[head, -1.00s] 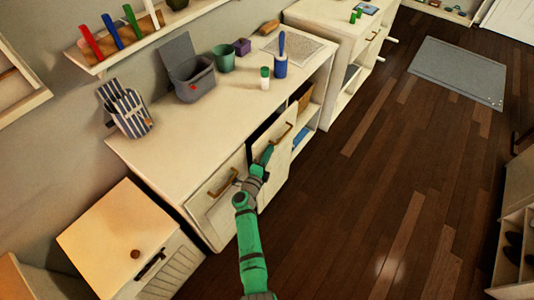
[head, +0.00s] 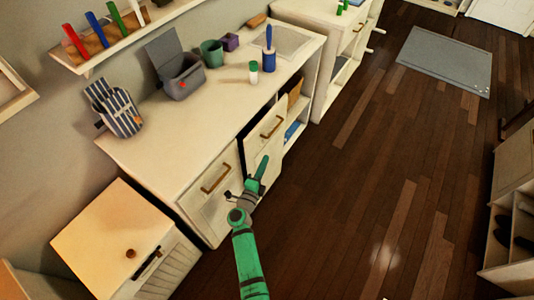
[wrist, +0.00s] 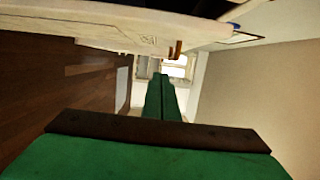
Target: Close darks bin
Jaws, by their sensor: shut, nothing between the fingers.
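A bin with a pale front panel (head: 262,146) and a brass handle (head: 272,126) stands partly open under the counter in the head view. A dark gap shows behind its top edge. No label is readable, so I cannot tell from the picture that it is the darks bin. My green gripper (head: 264,160) is shut and empty, its fingertips over the lower part of this panel, below the handle. Contact cannot be told. In the wrist view my shut fingers (wrist: 160,78) point along beneath a pale panel edge (wrist: 130,38).
A closed front with a brass handle (head: 215,178) is left of the open one. The counter (head: 190,120) bears a grey open box (head: 180,78), green cup (head: 212,53) and blue brush holder (head: 269,60). A small cabinet (head: 115,225) stands lower left. The wooden floor (head: 370,170) is clear.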

